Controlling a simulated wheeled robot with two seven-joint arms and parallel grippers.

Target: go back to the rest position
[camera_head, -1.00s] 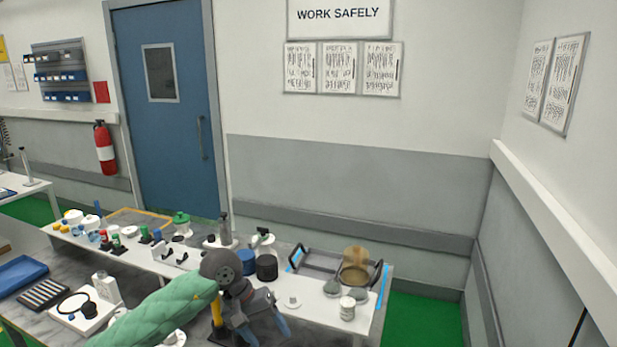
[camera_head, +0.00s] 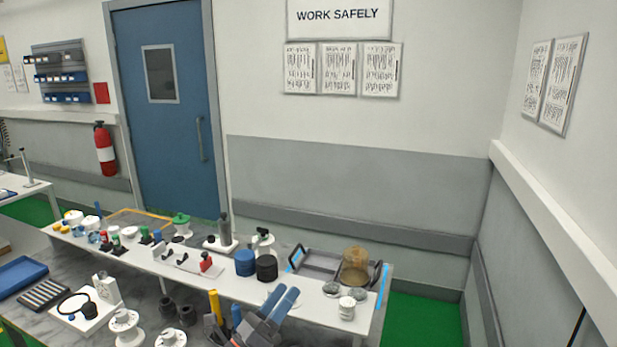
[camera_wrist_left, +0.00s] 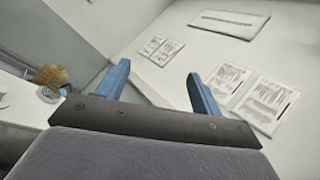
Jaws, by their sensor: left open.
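My left gripper (camera_head: 286,303) shows low in the middle of the head view, over the front part of the white table, with its blue fingers pointing up. Its two fingers (camera_wrist_left: 158,88) stand apart in the left wrist view with nothing between them. The wrist camera looks out toward the wall and its posted sheets. My right gripper is not in view.
Beside the gripper on the table (camera_head: 225,284) stand a blue jar (camera_head: 245,262), a black jar (camera_head: 266,268) and a white jar (camera_head: 347,308). A grey tray (camera_head: 320,261) and an amber container (camera_head: 355,266) are at the right end. White spools (camera_head: 125,328) stand at the front.

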